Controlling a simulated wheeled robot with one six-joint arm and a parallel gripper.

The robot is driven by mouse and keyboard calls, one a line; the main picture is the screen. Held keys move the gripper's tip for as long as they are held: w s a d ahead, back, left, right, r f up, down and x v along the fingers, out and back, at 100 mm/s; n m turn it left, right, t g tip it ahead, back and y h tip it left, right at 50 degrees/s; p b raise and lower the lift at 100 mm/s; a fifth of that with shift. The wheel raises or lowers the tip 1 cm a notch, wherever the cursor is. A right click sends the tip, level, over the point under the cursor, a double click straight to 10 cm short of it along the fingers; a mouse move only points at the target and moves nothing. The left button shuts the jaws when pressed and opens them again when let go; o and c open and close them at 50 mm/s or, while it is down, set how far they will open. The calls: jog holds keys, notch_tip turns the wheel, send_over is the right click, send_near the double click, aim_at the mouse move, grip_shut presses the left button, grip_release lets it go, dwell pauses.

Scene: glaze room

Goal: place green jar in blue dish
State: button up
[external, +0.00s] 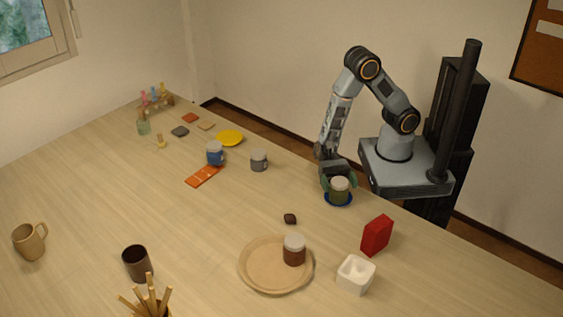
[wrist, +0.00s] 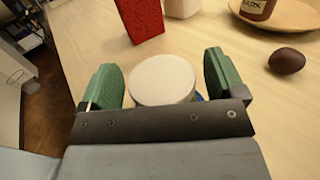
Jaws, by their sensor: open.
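The green jar (external: 339,191) with a whitish lid stands upright on the blue dish (external: 340,204) near the table's right edge. In the wrist view I see the jar's round pale lid (wrist: 163,80) from above, with a sliver of the blue dish (wrist: 203,97) beside it. My gripper (external: 338,181) is at the jar. In the wrist view its green-padded fingers (wrist: 162,78) stand apart on either side of the lid, with visible gaps. The jar's lower part is hidden in the wrist view.
A red box (external: 377,235) and a white cup-like block (external: 356,274) stand close in front of the dish. A dark pebble (external: 290,218) and a tan plate (external: 250,276) with a brown jar (external: 294,250) lie left of them.

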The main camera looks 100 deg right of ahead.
jog(key=shift+r+p, duration=0.35)
jog(key=shift+r, duration=0.05)
jog(key=shift+w+d+f, duration=0.1)
jog(key=shift+d, duration=0.3)
jog(key=d, duration=0.3)
jog(key=d+b, duration=0.1)
jog(key=d, duration=0.3)
jog(key=w+d+b, duration=0.1)
jog(key=d, duration=0.3)
jog(key=shift+d, duration=0.1)
jog(key=shift+s+r+n+g+h, duration=0.2)
jog(key=shift+r+n+g+h, duration=0.1)
jog(key=shift+n+g, duration=0.2)
jog(key=s+d+r+n+g+h, duration=0.1)
jog(key=s+d+r+n+h, duration=0.1)
jog(key=s+d+n+h, duration=0.4)
jog(key=w+d+r+n+t+h, duration=0.1)
jog(key=d+r+n+t+h, duration=0.6)
jog(key=h, duration=0.4)
jog(key=d+n+t, duration=0.1)
jog(key=n, duration=0.1)
jog(key=shift+d+r+n, duration=0.35)
jog(key=shift+d+n, duration=0.05)
